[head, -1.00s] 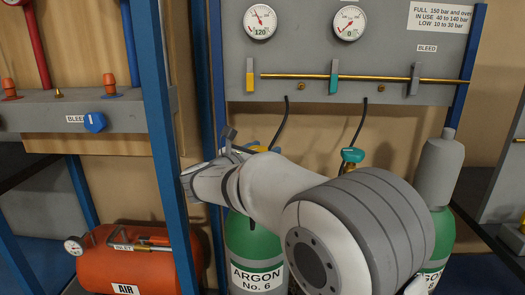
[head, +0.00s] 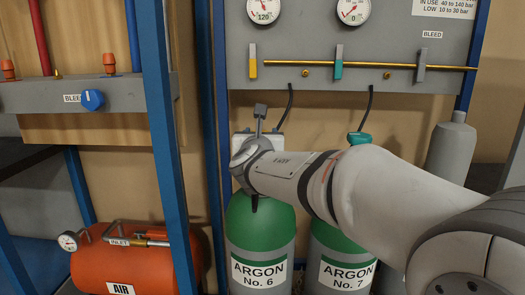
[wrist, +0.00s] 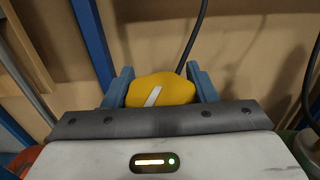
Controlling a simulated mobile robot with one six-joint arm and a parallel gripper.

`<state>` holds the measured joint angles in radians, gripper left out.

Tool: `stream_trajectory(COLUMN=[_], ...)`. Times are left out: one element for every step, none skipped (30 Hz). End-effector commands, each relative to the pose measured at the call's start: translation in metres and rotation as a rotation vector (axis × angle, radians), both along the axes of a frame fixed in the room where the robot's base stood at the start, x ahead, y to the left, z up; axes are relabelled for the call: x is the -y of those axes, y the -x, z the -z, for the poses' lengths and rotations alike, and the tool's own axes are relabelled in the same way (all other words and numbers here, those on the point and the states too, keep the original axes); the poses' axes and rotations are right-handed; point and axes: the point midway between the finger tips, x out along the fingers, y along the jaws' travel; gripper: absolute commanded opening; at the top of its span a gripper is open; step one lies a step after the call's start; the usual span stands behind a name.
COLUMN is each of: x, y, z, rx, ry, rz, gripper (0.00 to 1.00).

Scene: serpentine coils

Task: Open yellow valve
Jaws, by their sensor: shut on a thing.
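The yellow valve (wrist: 170,88) is a rounded knob with a white stripe running slantwise across its top. It shows in the wrist view, between the two blue-grey fingers of my gripper (wrist: 162,80), which are shut on its sides. In the head view my wrist is over the top of the green ARGON No. 6 cylinder (head: 262,220), and the yellow valve is hidden there.
ARGON No. 7 cylinder (head: 345,272) stands to the right with a teal valve (head: 359,138). A grey panel (head: 400,80) with gauges, levers and a brass pipe is above. A blue post (head: 156,150) stands left, near an orange air tank (head: 135,262).

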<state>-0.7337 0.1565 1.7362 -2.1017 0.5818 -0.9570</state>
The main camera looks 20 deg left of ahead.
Motion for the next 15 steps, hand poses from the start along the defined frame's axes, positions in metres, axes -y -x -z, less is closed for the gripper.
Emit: stream_trajectory(x=[0.0011,0.0010,0.0004,-0.0003,-0.0008,-0.0009,-0.0013,-0.0018,-0.0021,-0.0023,-0.0028,-0.0035,-0.0037,-0.0037,-0.0040], y=[-0.0004,-0.0004,-0.0002,-0.0001,-0.0001,-0.0001,0.0001,0.0004,0.0004,0.0004,0.0004,0.0006,0.0007,0.0007,0.0011], z=[0.0051,0.0053,0.0057,0.0060,0.0064,0.0065,0.0063,0.0068,0.0068,0.0074,0.0075,0.0080,0.0078,0.0079,0.0079], rx=[0.007,0.007,0.007,0.007,0.007,0.008,0.008,0.008,0.009,0.008,0.008,0.007,0.007,0.006,0.005], ry=[-0.006,-0.006,-0.006,-0.007,-0.007,-0.006,-0.007,-0.007,-0.006,-0.005,-0.006,-0.006,-0.006,-0.005,-0.004], rz=[-0.028,-0.047,-0.072,-0.090,-0.109,-0.132,-0.150,-0.169,-0.192,-0.209,-0.227,-0.251,-0.267,-0.284,-0.306], gripper=[0.29,0.29,0.29,0.29,0.29,0.29,0.29,0.29,0.29,0.29,0.29,0.29,0.29,0.29,0.29])
